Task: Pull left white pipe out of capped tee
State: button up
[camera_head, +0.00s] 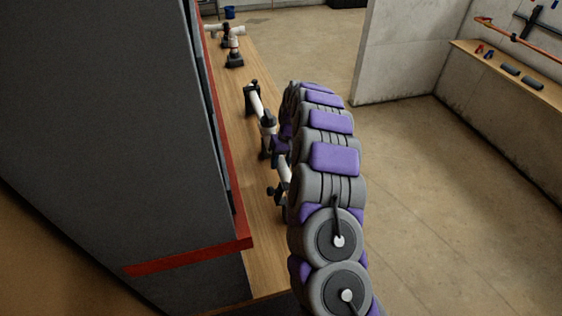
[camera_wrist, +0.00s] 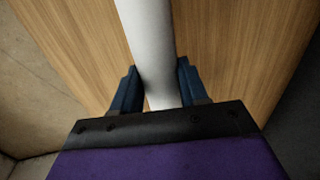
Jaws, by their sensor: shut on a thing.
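A white pipe runs between the two blue fingers of my gripper (camera_wrist: 158,92) in the wrist view, and they are shut on this white pipe (camera_wrist: 145,30). In the head view a dark-jointed tee (camera_head: 268,124) sits on the wooden bench, with a far white pipe length (camera_head: 256,103) on one side and a near white pipe length (camera_head: 284,170) on the other. My purple and grey arm partly covers the near length and my gripper there. The tee is out of the wrist view, and I cannot tell whether the held pipe is seated in it.
The wooden bench (camera_head: 262,225) runs along a dark cabinet with a red edge (camera_head: 190,257) at left. Another white pipe fitting (camera_head: 235,42) stands farther along the bench. Open floor (camera_head: 440,190) lies to the right, with a wall shelf (camera_head: 510,75) beyond.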

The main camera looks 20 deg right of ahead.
aim_at(285, 167)
grip_shut()
jog(key=shift+s+p, duration=0.3)
jog(key=shift+s, duration=1.4)
jog(key=shift+s+f, duration=0.1)
jog(key=shift+s, duration=0.15)
